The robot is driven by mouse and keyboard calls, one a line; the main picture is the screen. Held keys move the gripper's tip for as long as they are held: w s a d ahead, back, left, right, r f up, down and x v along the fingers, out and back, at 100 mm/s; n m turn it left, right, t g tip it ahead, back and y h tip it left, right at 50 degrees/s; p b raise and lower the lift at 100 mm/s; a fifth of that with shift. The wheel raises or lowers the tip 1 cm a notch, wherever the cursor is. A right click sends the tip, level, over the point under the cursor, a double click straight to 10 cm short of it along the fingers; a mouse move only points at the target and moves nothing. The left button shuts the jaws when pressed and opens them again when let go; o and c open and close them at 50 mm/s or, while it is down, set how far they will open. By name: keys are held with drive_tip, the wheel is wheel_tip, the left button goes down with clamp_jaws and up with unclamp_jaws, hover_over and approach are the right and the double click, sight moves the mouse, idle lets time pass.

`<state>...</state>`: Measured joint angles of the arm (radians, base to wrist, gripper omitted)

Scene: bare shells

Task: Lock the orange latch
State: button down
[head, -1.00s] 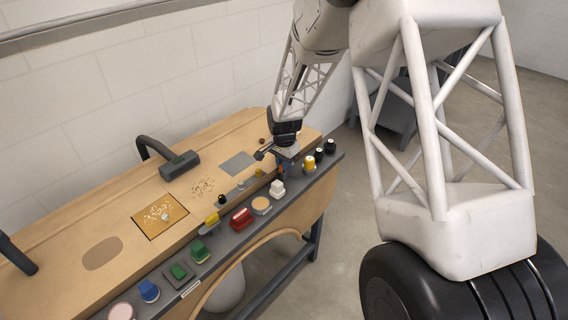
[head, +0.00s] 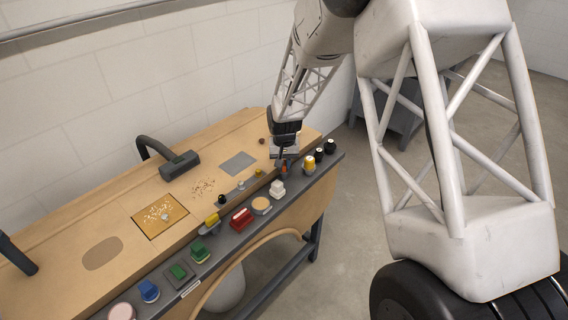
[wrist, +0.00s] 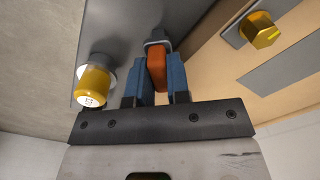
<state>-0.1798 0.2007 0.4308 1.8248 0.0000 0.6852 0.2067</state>
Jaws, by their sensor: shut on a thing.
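The orange latch (wrist: 157,68) stands in the upper middle of the wrist view, with a grey mount around its far end. My gripper (wrist: 158,84) has its blue fingers on both sides of the latch and is shut on it. In the head view my gripper (head: 284,163) is down at the far right part of the console, where only a small bit of orange shows. The arm and fingers hide most of the latch there, and I cannot tell whether it is locked.
A yellow-capped knob (wrist: 95,83) stands close left of the fingers in the wrist view, and a yellow knob (wrist: 261,30) is at upper right.

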drive_tip(key=n, duration=0.4)
drive_tip(key=shift+n, duration=0.3)
drive_tip(key=n, duration=0.4)
drive_tip(key=shift+n, duration=0.3)
drive_tip(key=c, duration=1.1)
unclamp_jaws()
drive_tip(key=shift+r, duration=0.15)
drive_tip(key=shift+r, duration=3.8)
